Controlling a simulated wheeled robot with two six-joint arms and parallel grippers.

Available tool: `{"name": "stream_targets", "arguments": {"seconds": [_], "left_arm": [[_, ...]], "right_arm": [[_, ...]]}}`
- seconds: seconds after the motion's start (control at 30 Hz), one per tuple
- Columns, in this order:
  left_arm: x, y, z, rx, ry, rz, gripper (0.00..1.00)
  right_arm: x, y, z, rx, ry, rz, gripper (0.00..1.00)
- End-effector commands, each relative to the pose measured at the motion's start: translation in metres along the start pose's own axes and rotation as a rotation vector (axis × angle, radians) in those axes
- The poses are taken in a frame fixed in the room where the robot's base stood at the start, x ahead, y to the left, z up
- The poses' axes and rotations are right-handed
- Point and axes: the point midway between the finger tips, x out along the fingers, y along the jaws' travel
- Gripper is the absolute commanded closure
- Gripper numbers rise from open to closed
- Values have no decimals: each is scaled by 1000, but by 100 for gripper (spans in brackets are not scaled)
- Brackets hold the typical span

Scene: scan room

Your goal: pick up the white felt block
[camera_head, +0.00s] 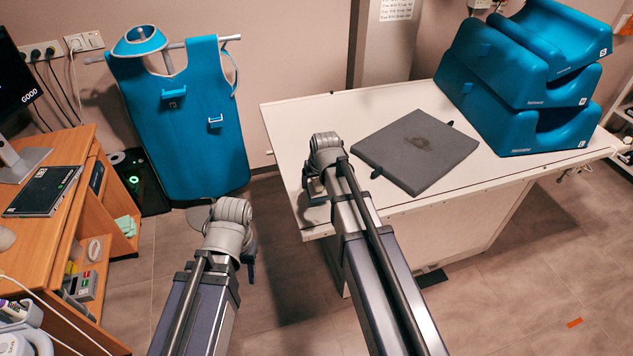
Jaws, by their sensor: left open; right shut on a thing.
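My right gripper (314,192) is at the near left corner of the white table, pointing down. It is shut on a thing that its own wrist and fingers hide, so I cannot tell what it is. I cannot make out a white felt block anywhere in view. My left gripper (250,266) is open, low over the floor to the left of the table, mostly hidden behind its own wrist.
The white table (300,118) bears a dark grey pad (415,150) and stacked blue cradles (520,85). A blue apron (180,130) hangs on the wall. Floor between desk and table is mostly clear.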

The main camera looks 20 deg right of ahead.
Motion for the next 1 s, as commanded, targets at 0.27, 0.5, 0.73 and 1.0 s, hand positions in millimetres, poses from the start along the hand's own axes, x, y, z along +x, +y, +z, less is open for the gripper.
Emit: {"name": "stream_targets", "arguments": {"seconds": [0.27,0.5,0.73,1.0], "left_arm": [[-50,-5,3,0,0,0,50],[-78,-7,5,1,0,0,50],[-80,-8,5,1,0,0,50],[-80,-8,5,1,0,0,50]], "right_arm": [[-46,0,-19,0,0,0,81],[-72,0,-30,0,0,0,81],[-74,0,-31,0,0,0,81],[-74,0,-31,0,0,0,38]]}}
